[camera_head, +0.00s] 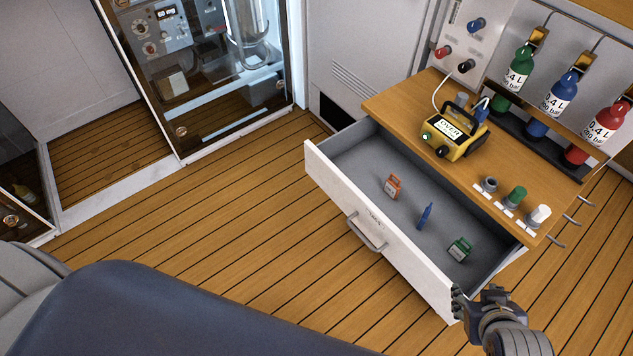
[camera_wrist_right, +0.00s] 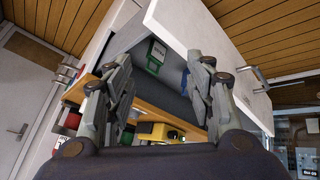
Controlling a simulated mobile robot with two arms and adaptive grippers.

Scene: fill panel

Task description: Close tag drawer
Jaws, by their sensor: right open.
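The tag drawer (camera_head: 340,150) is pulled open from under the wooden counter. Its white front panel (camera_head: 335,193) has a metal handle (camera_head: 367,233). Inside lie an orange tag (camera_head: 392,187), a blue tag (camera_head: 425,216) and a green tag (camera_head: 459,249). My right gripper (camera_head: 468,302) is at the near right end of the front panel; I cannot tell if it touches. In the right wrist view its fingers (camera_wrist_right: 163,92) are spread and empty, with the drawer front (camera_wrist_right: 190,40), the handle (camera_wrist_right: 255,78) and the green tag (camera_wrist_right: 155,56) beyond them. My left gripper is not in view.
The wooden counter (camera_head: 400,100) carries a yellow device (camera_head: 462,135) and several knobs in a row. Green, blue and red bottles (camera_head: 561,92) hang behind it. A glass-fronted cabinet (camera_head: 210,90) stands at the back left. The plank floor (camera_head: 220,220) before the drawer is clear.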

